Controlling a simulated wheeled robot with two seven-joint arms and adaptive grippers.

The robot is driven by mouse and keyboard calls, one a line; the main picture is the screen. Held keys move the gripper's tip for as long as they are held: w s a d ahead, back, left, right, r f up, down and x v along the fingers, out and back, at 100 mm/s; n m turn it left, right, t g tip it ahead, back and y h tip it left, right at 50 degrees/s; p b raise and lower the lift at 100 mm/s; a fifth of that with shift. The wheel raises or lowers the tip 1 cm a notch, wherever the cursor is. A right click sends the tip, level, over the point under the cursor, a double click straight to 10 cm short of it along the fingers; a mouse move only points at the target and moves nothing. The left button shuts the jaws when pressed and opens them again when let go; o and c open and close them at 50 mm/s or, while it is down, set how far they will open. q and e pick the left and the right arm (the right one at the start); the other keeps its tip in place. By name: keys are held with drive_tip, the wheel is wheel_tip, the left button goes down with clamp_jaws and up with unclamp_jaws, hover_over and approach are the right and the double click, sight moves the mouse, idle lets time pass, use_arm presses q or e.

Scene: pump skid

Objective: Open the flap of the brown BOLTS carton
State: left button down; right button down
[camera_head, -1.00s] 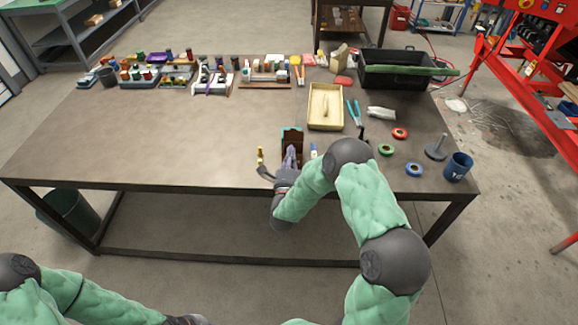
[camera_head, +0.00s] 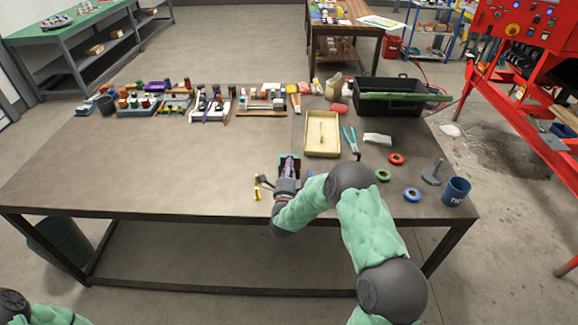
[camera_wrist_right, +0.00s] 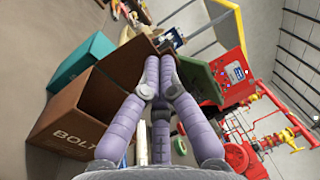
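The brown BOLTS carton (camera_wrist_right: 62,128) shows at the left of the right wrist view, with its lettering partly cut by a finger. A brown panel of it (camera_wrist_right: 112,72) stands behind the fingers; I cannot tell whether this is the flap. In the head view my right gripper (camera_head: 288,176) covers most of the carton near the table's front edge. In the wrist view the purple fingers of my right gripper (camera_wrist_right: 159,62) come together at the tips, beside the brown panel. Nothing shows held between them. My left gripper is out of view.
A teal carton (camera_wrist_right: 85,62) stands just behind the brown one. A small yellow item (camera_head: 256,188) is left of the gripper. A cream tray (camera_head: 310,148), tape rolls (camera_head: 412,195) and a blue mug (camera_head: 456,191) are beyond or right. The table's left middle (camera_head: 150,175) is clear.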

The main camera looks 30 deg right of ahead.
drive_tip(key=shift+w+d+r+g+y, duration=0.25)
drive_tip(key=shift+w+g+y, duration=0.15)
drive_tip(key=shift+g, duration=0.1)
drive_tip(key=shift+w+d+r+g+y, duration=0.25)
drive_tip(key=shift+w+g+y, duration=0.1)
drive_tip(key=shift+g, duration=0.15)
drive_tip(key=shift+r, duration=0.1)
